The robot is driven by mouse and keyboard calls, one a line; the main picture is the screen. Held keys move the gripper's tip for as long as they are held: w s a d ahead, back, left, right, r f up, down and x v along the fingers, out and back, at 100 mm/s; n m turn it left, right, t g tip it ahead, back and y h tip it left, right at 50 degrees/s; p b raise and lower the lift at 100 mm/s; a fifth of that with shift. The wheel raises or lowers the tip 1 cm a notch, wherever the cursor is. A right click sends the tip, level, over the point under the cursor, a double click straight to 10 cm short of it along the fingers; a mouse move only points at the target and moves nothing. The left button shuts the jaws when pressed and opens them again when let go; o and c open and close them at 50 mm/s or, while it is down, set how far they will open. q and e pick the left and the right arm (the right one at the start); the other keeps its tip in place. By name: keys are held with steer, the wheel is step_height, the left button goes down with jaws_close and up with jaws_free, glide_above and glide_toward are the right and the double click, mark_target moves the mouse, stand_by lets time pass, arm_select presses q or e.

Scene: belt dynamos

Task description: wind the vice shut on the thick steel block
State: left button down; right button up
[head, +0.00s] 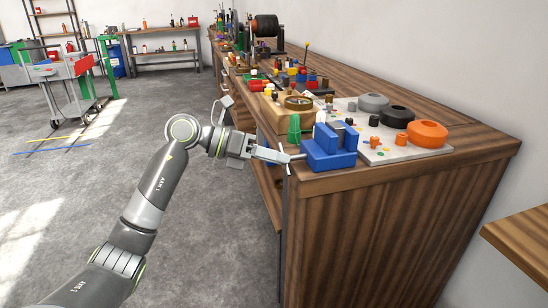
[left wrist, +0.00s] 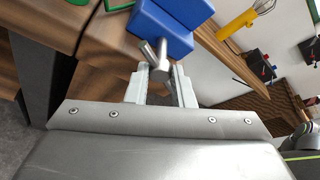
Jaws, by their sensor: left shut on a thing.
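The blue vice (head: 330,158) stands at the near left corner of the wooden bench. Its body also shows at the top of the left wrist view (left wrist: 160,28). A grey piece shows between the vice's jaws; it looks like the steel block, but its fit against the jaws is too small to tell. The steel vice handle (left wrist: 155,58) sticks out toward my left gripper (head: 285,157). The left gripper's fingers are shut on this handle, one on each side of it in the left wrist view. My right gripper is not in view.
Right of the vice, a pale board (head: 408,152) holds an orange ring (head: 427,134), a black ring (head: 397,117) and a grey ring (head: 373,102). A green object (head: 294,128) stands just behind the vice.

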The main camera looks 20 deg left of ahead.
arm_select(q)
steer(key=shift+a+f, duration=0.1)
steer(key=shift+f, duration=0.05)
steer(key=c, duration=1.2)
jaws_free()
steer(key=shift+w, duration=0.15)
steer(key=shift+c, duration=0.2)
steer(key=o, duration=1.2)
steer(key=v, duration=1.7)
steer(key=shift+a, duration=0.1)
steer(key=shift+p, duration=0.3)
